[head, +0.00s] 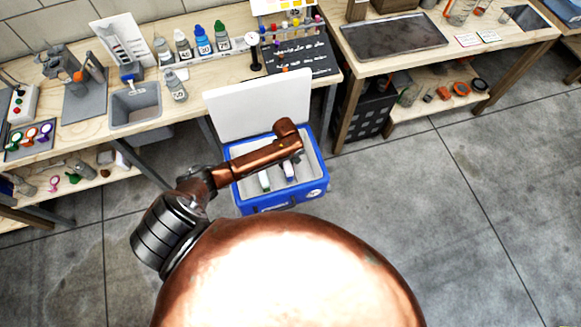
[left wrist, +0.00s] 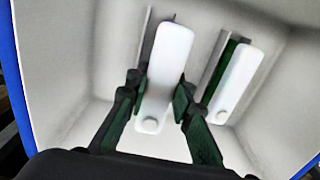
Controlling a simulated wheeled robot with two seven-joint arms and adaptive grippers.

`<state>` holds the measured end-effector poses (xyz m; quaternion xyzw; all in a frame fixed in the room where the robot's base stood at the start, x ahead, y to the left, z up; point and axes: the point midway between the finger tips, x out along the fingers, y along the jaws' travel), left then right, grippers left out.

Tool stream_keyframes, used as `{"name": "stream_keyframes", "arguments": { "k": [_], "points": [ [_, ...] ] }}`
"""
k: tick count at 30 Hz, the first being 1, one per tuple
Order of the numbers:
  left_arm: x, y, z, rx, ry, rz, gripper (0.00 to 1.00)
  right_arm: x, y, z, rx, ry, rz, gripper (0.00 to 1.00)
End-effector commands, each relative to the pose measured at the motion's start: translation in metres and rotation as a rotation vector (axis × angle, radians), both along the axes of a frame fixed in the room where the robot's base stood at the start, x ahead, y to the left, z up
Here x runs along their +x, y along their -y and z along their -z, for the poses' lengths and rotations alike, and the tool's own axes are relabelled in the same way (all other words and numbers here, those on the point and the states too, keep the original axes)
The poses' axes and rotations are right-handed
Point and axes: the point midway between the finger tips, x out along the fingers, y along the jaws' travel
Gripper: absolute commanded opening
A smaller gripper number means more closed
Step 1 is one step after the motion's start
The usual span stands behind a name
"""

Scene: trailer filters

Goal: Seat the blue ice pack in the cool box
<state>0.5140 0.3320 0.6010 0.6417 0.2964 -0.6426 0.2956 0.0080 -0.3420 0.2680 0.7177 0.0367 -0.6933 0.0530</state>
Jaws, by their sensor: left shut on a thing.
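The blue cool box (head: 318,193) stands on the floor with its white lid (head: 258,106) open. Two packs with white tops stand in its light grey interior. The blue ice pack (head: 290,178) is at the right in the head view. Its white top (left wrist: 168,62) is between my left gripper's fingers (left wrist: 158,88) in the left wrist view, and they are shut on it. It stands by a grey holder in the box; I cannot tell how deep it sits. My left arm covers part of the box. My right gripper is not in view.
A green-sided pack (head: 265,181) stands beside the held one; its white top (left wrist: 238,82) is close to the right finger. Wooden benches with bottles (head: 203,40) and a sink (head: 136,106) are behind. The floor at the right is clear.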

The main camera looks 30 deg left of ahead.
Motion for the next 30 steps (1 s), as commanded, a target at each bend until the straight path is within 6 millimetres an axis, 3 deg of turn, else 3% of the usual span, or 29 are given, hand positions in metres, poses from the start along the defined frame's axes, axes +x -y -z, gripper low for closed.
{"name": "stream_keyframes", "arguments": {
  "k": [7,14,26,27,30],
  "points": [
    [0.010,0.008,0.013,0.000,0.001,0.001,0.00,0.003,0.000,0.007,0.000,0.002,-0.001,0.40],
    [0.011,0.008,0.046,0.001,0.000,0.000,0.00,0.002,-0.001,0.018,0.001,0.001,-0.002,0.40],
    [0.011,0.009,0.049,0.000,0.001,-0.001,0.00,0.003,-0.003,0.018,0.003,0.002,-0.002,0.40],
    [0.011,0.008,0.050,0.000,0.000,-0.001,0.22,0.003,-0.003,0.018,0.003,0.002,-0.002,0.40],
    [0.011,0.008,0.050,0.000,0.000,0.000,0.29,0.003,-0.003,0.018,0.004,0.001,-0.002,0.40]
  ]
}}
